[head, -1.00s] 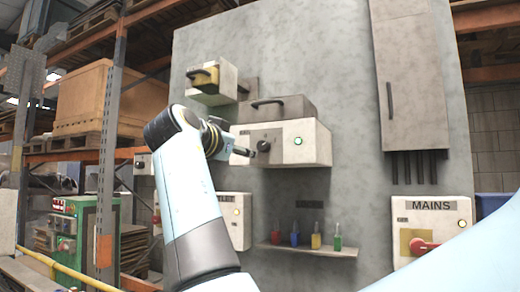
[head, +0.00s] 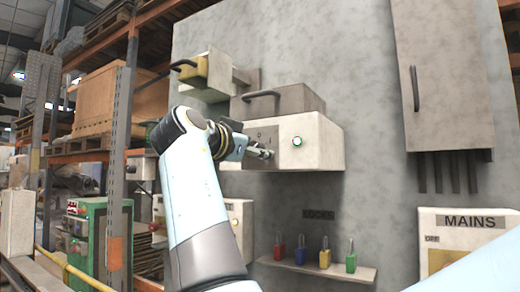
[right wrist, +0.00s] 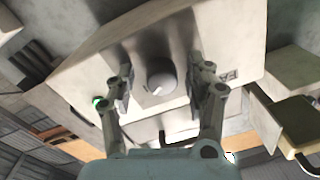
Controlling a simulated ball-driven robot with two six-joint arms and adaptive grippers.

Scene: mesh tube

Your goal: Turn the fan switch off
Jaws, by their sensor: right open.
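A pale switch box (head: 322,140) with a grey front plate and a lit green lamp (head: 297,141) is fixed to the grey panel. Its round knob (right wrist: 160,76) has a white pointer mark and shows clearly in the right wrist view. I cannot read a fan label on it. My right gripper (head: 266,153) is at the box's front and hides the knob in the head view. In the right wrist view the right gripper (right wrist: 161,84) is open, one finger on each side of the knob, with gaps visible on both sides. My left gripper is out of view.
Another box with a yellow plate (head: 192,72) and a dark handle is up left. A shelf (head: 340,274) with several coloured padlocks lies below. The MAINS box (head: 468,214) is low right, partly behind my pale arm link. A tall cabinet (head: 438,70) stands above it.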

